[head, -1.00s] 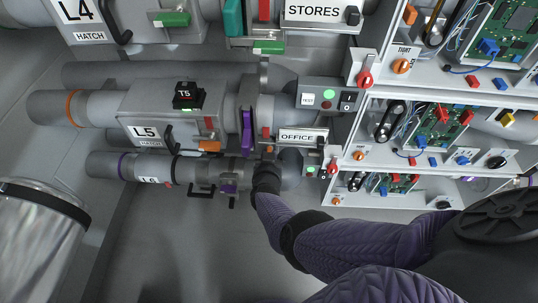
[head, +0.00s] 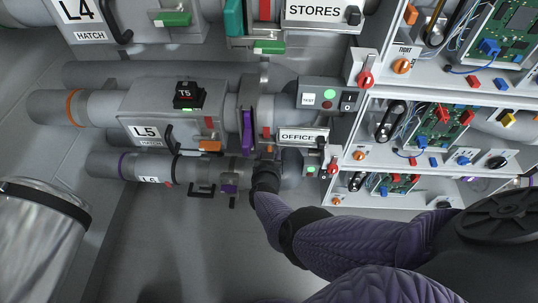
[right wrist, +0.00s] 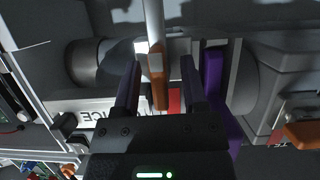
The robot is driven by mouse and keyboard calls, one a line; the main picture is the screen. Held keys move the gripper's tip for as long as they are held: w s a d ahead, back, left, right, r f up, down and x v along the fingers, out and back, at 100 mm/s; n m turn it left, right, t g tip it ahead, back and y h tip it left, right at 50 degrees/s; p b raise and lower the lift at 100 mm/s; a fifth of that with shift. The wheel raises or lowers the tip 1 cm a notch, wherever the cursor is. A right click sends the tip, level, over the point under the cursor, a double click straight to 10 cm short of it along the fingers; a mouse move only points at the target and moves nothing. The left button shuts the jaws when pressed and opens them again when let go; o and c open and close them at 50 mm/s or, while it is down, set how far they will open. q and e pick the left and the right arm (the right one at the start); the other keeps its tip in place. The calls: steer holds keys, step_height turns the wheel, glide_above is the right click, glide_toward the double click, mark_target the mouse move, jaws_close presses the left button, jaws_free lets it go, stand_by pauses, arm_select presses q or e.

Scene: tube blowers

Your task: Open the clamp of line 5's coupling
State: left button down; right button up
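Line 5's pipe carries an L5 label (head: 143,132). Its coupling (head: 264,108) lies between the L5 housing and the OFFICE plate (head: 298,136), with a purple bar (head: 248,133) on its left side. A small orange-tipped lever (head: 268,149) hangs at the coupling's front; I take it for the clamp handle. My right gripper (head: 266,163) is just below it. In the right wrist view, the gripper (right wrist: 160,85) is open, with the orange tip (right wrist: 159,92) between its fingers and gaps visible on both sides. The purple bar (right wrist: 213,95) is beside the right finger. My left gripper is out of view.
The L6 pipe (head: 120,166) runs just below L5, close to my right gripper. An orange handle (head: 209,146) is left of the purple bar. Shelves with circuit boards (head: 440,128) stand at the right. A clear cylinder (head: 40,240) is at lower left.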

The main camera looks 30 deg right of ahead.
arm_select(q)
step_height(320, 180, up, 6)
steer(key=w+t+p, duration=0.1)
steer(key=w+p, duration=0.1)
steer(key=p, duration=0.4)
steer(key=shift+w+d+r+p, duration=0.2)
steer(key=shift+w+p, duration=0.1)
steer(key=shift+p, duration=0.1)
arm_select(e)
steer(key=v, duration=1)
steer(key=shift+f, duration=0.1)
